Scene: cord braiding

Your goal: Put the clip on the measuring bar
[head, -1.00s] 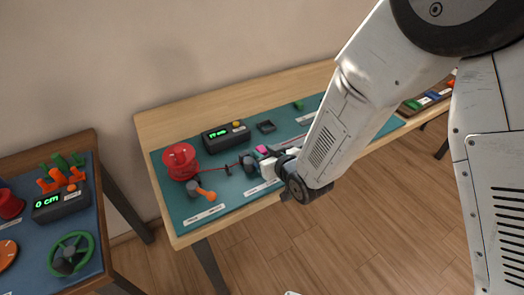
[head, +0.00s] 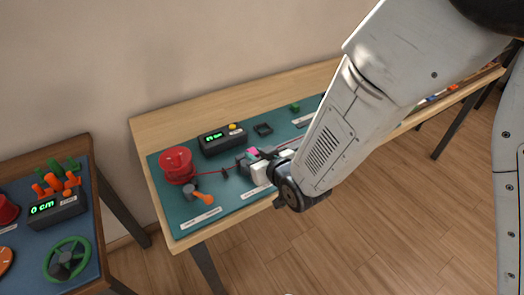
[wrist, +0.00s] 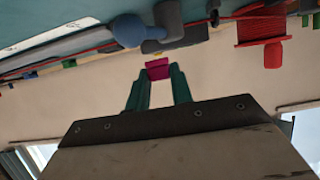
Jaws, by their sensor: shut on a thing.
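My gripper (wrist: 158,88) has its two teal fingers closed on a magenta clip (wrist: 158,69), which sits at the fingertips. In the head view the clip (head: 253,152) is a small pink patch over the teal work mat, beside the red cord (head: 207,172). In the wrist view a grey block (wrist: 169,22) and a small yellow piece (wrist: 151,47) lie just beyond the clip. Whether the clip touches them I cannot tell. I cannot pick out the measuring bar for sure. In the head view my arm hides part of the mat.
A red spool (head: 176,165) stands at the mat's left, with an orange-handled crank (head: 202,197) in front. A black display box (head: 222,139) with green digits stands behind the cord. A second table (head: 88,148) with a green wheel (head: 67,258) is at the left.

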